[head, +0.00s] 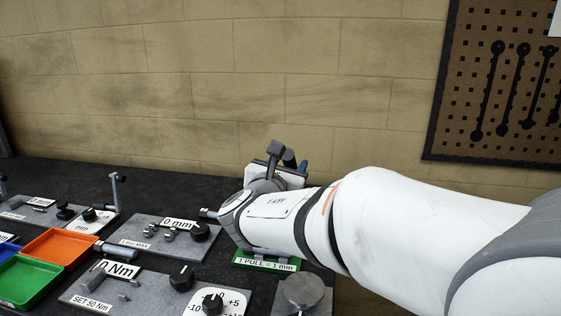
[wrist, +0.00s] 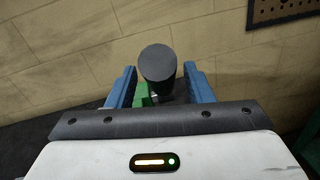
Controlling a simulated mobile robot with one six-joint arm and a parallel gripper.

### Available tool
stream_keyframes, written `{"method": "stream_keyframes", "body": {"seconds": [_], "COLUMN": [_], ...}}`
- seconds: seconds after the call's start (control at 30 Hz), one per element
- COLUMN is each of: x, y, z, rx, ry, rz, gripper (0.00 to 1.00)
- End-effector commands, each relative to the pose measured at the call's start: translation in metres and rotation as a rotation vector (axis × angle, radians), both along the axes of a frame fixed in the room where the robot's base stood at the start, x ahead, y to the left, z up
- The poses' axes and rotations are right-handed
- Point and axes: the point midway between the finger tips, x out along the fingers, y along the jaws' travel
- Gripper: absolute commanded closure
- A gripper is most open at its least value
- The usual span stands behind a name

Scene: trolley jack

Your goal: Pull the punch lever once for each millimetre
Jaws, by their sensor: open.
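The punch lever's dark round knob (wrist: 157,63) shows in the wrist view. It lies between the two blue fingers of my gripper (wrist: 160,88), with a visible gap on each side. My gripper is open around it and not clamped. Below the knob a bit of green shows; the lever's shaft is mostly hidden. In the head view my arm covers most of the punch. Its green base (head: 240,259) carries a label reading "1 PULL = 1 mm" (head: 265,264). A blue finger of my gripper (head: 303,166) shows above my wrist.
Left of the punch is a grey plate (head: 130,230) with a "0 mm" sign (head: 178,223) and a black knob. A plate with "0 Nm" (head: 118,270) and dials lies in front. Orange (head: 60,247) and green (head: 28,281) trays sit left. A brick wall stands behind.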

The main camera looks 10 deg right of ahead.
Motion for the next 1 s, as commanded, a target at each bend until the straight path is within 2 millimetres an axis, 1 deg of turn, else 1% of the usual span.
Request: {"method": "stream_keyframes", "body": {"seconds": [0.13,0.4,0.9,0.97,1.0], "x": [0.008,0.009,0.0088,0.0088,0.0089], "y": [-0.0057,-0.0062,-0.0067,-0.0068,-0.0068], "z": [-0.0003,-0.0002,-0.0003,-0.0003,-0.0003], "rx": [0.0,0.001,0.001,0.001,0.001], "ry": [0.0,0.0,0.0,0.0,0.0], "rz": [-0.002,-0.001,-0.002,-0.003,-0.003], "gripper": [0.53,0.54,0.95,1.0,1.0]}}
